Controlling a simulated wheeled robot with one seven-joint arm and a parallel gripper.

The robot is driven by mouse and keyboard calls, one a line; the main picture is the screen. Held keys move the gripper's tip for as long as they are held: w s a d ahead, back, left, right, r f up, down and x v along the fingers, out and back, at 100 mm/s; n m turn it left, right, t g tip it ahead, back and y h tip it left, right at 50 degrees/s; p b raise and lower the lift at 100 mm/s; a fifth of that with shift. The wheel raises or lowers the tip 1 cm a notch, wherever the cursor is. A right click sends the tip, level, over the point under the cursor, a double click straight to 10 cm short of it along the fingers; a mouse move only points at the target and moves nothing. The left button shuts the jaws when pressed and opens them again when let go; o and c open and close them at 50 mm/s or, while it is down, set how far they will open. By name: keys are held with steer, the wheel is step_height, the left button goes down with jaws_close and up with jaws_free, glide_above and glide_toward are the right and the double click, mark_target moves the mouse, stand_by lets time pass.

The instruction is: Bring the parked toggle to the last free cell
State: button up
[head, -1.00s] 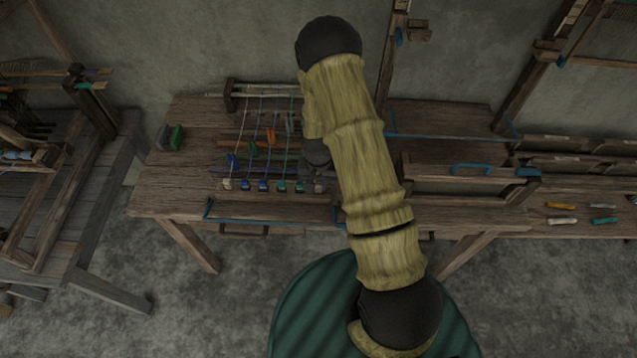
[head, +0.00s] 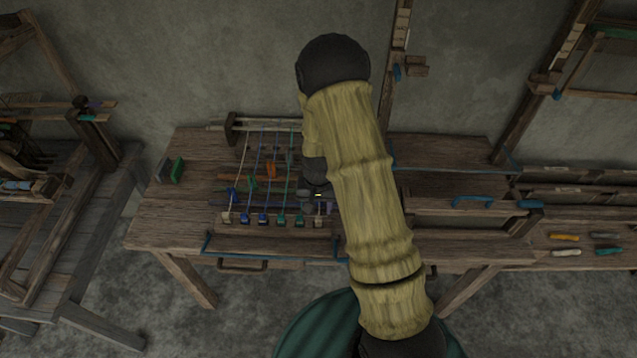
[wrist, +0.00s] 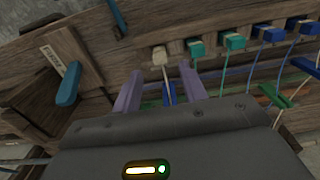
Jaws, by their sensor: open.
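My gripper (wrist: 158,92) is open, its two purple fingers pointing at a row of pegs on the bench. In the head view my gripper (head: 322,207) is small and partly hidden by my arm, at the right end of that row. A blue toggle (wrist: 168,93) shows between the fingers in the wrist view, apparently untouched. Just beyond it is a cream peg (wrist: 160,56), which is the rightmost peg (head: 318,222) in the head view. On the cords are a blue toggle (head: 233,195), a green one (head: 252,181) and an orange one (head: 270,170). I cannot tell which cell is free.
The wooden bench (head: 160,215) has a bare strip at its left front. A green block (head: 177,170) stands at its left end. A box with a blue handle (head: 472,201) is right of my arm. Teal pegs (wrist: 195,48) stand close beside my fingers.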

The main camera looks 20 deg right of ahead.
step_height(320, 180, up, 11)
steer(key=b, duration=0.1)
steer(key=shift+r, duration=0.2)
steer(key=shift+c, duration=0.2)
stand_by(1.3)
